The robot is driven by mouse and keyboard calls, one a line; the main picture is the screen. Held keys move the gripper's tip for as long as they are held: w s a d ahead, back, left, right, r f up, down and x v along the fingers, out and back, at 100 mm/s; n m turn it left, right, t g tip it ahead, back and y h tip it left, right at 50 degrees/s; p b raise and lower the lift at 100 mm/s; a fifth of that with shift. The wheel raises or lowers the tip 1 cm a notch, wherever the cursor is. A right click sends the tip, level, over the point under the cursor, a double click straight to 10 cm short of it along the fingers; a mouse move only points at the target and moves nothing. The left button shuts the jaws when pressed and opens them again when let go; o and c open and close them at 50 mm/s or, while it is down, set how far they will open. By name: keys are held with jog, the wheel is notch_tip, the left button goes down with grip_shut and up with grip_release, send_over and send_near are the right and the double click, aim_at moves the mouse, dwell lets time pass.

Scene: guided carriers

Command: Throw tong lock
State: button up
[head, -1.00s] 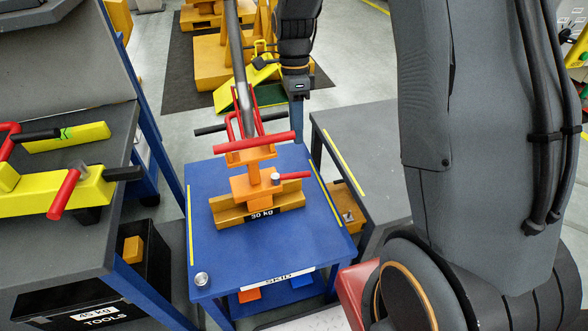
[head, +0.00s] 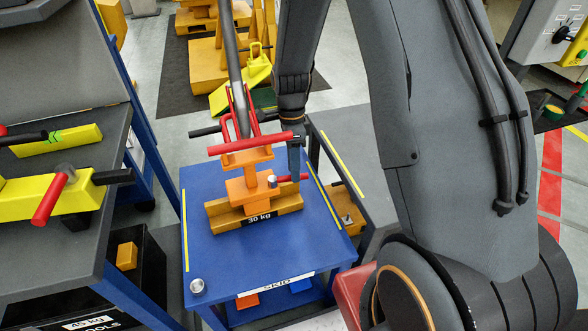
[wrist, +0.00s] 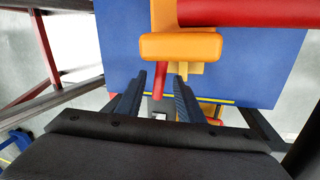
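An orange tong (head: 248,160) with a red crossbar (head: 250,143) stands on a yellow-brown block marked 30 kg (head: 258,214), on the blue skid table (head: 230,255). A short red lever (head: 291,178) with a grey pivot sticks out to the right of the tong's lower body; I take it as the tong lock. My gripper (head: 294,168) is pointed down at the lever's outer end. In the wrist view my gripper (wrist: 158,98) is open, and the red lever (wrist: 161,78) shows between its two fingers. I cannot tell whether they touch it.
A grey pole (head: 233,70) rises from the tong. A grey table (head: 345,150) stands close on the right. A bench (head: 65,240) with yellow tools is on the left. The front of the blue table is clear except for a small metal knob (head: 197,286).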

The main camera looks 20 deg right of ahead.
jog(key=shift+s+f, duration=0.1)
jog(key=shift+f, duration=0.45)
grip_shut()
